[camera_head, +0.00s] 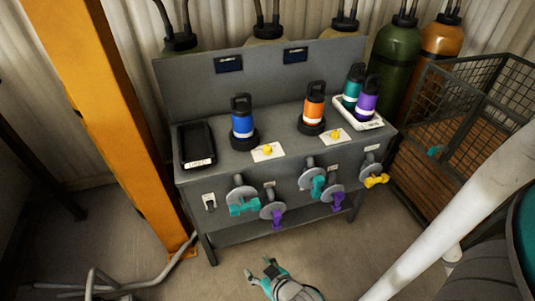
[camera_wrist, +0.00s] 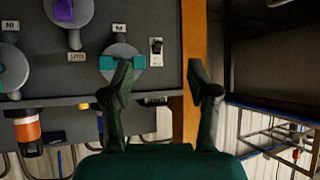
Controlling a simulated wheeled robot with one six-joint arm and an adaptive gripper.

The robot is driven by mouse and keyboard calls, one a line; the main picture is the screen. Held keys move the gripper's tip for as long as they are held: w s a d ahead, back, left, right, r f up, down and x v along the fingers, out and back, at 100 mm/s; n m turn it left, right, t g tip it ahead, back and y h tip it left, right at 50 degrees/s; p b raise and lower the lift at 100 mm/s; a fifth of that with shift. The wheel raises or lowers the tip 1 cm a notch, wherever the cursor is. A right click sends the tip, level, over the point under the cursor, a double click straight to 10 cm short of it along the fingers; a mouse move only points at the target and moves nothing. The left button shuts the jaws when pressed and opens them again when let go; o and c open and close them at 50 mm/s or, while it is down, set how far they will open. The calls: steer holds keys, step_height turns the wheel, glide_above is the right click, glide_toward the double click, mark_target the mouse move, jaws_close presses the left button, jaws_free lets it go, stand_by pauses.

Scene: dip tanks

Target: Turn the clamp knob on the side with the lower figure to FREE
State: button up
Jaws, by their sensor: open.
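Two small yellow knobs on white plates sit on the bench top: the left knob (camera_head: 267,149) by a blue bottle (camera_head: 242,122) and the right knob (camera_head: 336,134) by an orange bottle (camera_head: 313,106). Each bottle stands in a dark round holder. Two dark displays, left (camera_head: 229,64) and right (camera_head: 295,55), are on the back panel; their figures are too small to read. The plate markings are also unreadable. My gripper (camera_head: 260,268) is open and empty, low in front of the bench, apart from both knobs. It also shows in the wrist view (camera_wrist: 161,85).
The grey bench (camera_head: 225,170) has teal, purple and yellow valve handles on its front. A black tray (camera_head: 198,145) is at left; a white tray (camera_head: 372,124) holds teal and purple bottles at right. An orange post (camera_head: 100,95) stands left, a wire cage (camera_head: 460,120) right.

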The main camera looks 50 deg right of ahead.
steer(key=w+d+r+m+g, duration=0.2)
steer(key=w+d+r+g, duration=0.15)
steer(key=w+d, duration=1.25)
steer(key=shift+m+g, duration=0.6)
steer(key=shift+g, duration=0.15)
steer(key=w+d+r, duration=0.1)
steer(key=d+r, duration=0.1)
steer(key=d, duration=0.1)
steer(key=w+d+r, duration=0.1)
steer(key=d+r, duration=0.1)
steer(key=r, duration=0.1)
steer(key=w+d+r, duration=0.2)
steer(key=d+r, duration=0.1)
steer(key=shift+d, duration=0.3)
steer(key=g, duration=0.2)
glide_toward(267, 147)
steer(key=shift+m, duration=0.4)
steer(key=x, duration=0.9)
jaws_close()
